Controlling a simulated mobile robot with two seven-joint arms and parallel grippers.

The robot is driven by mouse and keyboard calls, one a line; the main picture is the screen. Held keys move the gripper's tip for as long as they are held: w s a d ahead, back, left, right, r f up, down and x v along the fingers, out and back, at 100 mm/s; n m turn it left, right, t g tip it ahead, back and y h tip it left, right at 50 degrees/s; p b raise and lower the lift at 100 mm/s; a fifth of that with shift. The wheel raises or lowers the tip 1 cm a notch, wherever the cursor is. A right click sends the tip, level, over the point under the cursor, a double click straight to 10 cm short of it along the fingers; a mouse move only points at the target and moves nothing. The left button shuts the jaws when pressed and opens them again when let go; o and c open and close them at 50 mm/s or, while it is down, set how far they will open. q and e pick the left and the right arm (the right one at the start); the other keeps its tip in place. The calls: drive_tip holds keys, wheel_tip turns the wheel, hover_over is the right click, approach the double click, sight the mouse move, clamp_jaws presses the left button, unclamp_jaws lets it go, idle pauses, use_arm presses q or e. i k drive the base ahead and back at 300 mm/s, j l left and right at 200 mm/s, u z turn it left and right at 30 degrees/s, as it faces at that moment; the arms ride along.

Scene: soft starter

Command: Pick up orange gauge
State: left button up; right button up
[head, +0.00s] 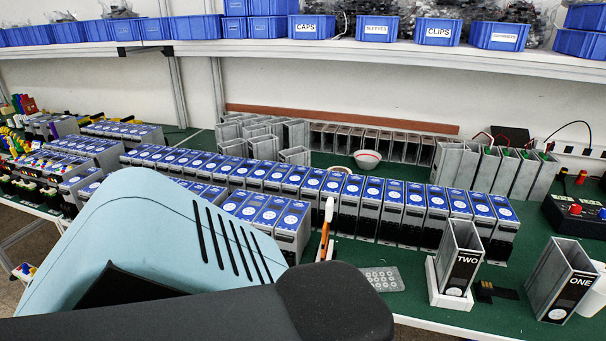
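The orange gauge (325,236) appears as a narrow upright orange piece with a white part at its top. It is in the middle of the head view, in front of the long row of blue-topped units (370,205) on the green table (415,285). Whether it touches the row I cannot tell. A large light-blue and black link of my arm fills the lower left and covers part of the table. It ends close to the gauge in the picture. No fingertips of either gripper show.
A grey perforated plate (382,279) lies right of the gauge. Open grey housings marked TWO (459,262) and ONE (561,281) stand at right. A white and red bowl (367,160) sits behind the row. Blue bins (311,26) line the shelf. Bare green table shows around the plate.

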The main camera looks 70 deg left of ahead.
sight(328, 210)
drive_tip(key=k+j, duration=0.4)
drive_tip(key=k, duration=0.15)
drive_tip(key=k+j, duration=0.45)
drive_tip(key=k, duration=0.05)
